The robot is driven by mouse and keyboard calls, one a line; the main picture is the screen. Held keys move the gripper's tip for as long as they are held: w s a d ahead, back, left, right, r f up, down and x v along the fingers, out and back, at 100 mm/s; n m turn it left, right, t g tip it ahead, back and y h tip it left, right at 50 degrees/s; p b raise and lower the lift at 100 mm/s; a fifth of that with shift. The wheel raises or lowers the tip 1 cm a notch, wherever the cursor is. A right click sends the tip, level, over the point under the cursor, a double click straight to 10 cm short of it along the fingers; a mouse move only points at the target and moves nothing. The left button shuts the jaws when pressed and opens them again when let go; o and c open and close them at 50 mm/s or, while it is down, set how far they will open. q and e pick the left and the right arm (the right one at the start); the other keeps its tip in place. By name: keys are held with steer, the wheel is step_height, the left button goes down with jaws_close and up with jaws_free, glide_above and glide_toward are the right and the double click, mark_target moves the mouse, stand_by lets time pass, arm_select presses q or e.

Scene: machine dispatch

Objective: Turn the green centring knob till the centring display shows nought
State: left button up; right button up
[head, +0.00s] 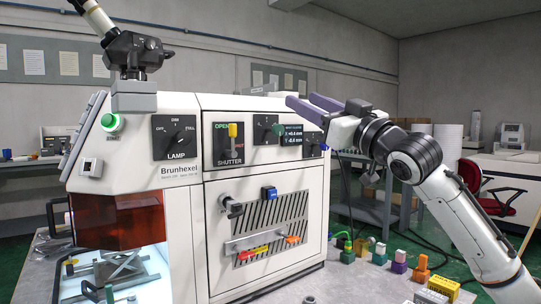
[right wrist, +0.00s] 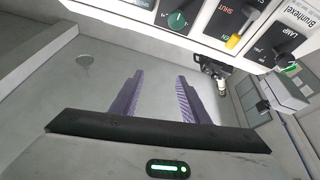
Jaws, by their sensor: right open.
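The green centring knob (head: 277,129) sits on a dark plate on the white machine's upper front, partly in view left of the display. In the right wrist view the green knob (right wrist: 177,20) shows at the top, with a pale pointer mark. The dark centring display (head: 293,134) shows two lines of small figures in mm, too small to read surely; neither looks like nought. My right gripper (head: 300,98) is open and empty, its purple fingers near the panel and apart from the knob. Its fingers in the right wrist view (right wrist: 159,76) have nothing between them. My left gripper is not in view.
The shutter lever (head: 233,131) with its yellow tip and the black lamp knob (head: 180,138) are left of the green knob. A blue-capped fitting (head: 269,193) and a protruding black fitting (head: 231,206) are below. Several coloured connectors (head: 400,261) stand on the bench at right.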

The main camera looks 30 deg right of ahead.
steer(key=b, duration=0.8)
glide_toward(280, 132)
steer(key=p+x, duration=0.2)
steer(key=x, duration=0.7)
steer(key=shift+w+r+p, duration=0.2)
steer(key=shift+w+p, duration=0.1)
steer(key=shift+w, duration=0.05)
steer(key=shift+w+a+r, duration=0.1)
steer(key=shift+w+r, duration=0.05)
steer(key=shift+w, duration=0.3)
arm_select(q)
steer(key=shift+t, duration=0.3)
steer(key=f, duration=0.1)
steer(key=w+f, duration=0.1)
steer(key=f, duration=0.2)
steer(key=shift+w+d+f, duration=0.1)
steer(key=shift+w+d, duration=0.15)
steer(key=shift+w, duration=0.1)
